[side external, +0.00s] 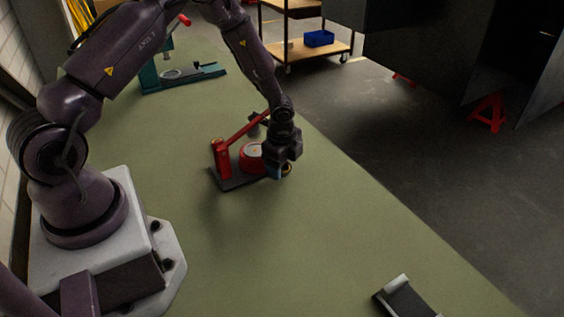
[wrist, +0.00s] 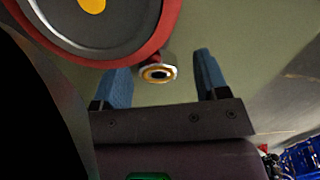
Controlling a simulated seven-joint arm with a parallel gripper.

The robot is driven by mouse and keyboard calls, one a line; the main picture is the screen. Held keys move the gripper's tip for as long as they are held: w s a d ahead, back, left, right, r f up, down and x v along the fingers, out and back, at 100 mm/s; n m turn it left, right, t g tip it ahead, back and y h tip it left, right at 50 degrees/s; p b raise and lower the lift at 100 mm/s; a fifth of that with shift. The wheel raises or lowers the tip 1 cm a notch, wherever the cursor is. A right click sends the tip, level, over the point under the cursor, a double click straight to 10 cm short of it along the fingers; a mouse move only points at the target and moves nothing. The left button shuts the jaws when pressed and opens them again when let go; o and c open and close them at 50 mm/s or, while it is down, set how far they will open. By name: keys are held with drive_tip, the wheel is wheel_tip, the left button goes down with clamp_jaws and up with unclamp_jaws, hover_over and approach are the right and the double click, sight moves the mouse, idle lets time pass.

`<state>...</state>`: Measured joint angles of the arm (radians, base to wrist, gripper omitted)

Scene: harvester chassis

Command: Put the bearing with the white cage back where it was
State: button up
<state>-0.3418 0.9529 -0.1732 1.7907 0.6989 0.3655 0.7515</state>
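My gripper (wrist: 163,64) is open, with its two blue fingertips apart. It points down at the right end of the red fixture, and it also shows in the side view (side external: 280,171). A small bearing (wrist: 158,74) with a pale metal outer ring, an orange-yellow inner band and a dark centre sits between the fingers in the wrist view, with gaps on both sides. It lies close beside the red round part (wrist: 168,22). In the side view a small yellowish ring (side external: 288,169) shows beside the fingertips. I cannot make out a white cage on any bearing.
The red fixture (side external: 221,158) has a post, a slanted lever and a dark base (side external: 232,181). A teal press (side external: 151,78) stands at the back left. A grey channel-shaped part (side external: 405,298) lies at the front right. The green bench between is clear.

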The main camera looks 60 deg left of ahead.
drive_tip(key=s+d+r+h, duration=0.1)
drive_tip(key=d+r, duration=0.2)
drive_tip(key=r, duration=0.5)
drive_tip(key=s+d+r, duration=0.2)
drive_tip(key=d+r, duration=0.2)
drive_tip(key=r, duration=0.4)
drive_tip(key=s+d+r+n+t, duration=0.3)
drive_tip(key=s+r+n, duration=1)
drive_tip(key=s+r, duration=0.5)
drive_tip(key=shift+s+t, duration=0.2)
drive_tip(key=shift+t, duration=0.5)
drive_tip(key=shift+c, duration=0.5)
drive_tip(key=shift+c, duration=0.6)
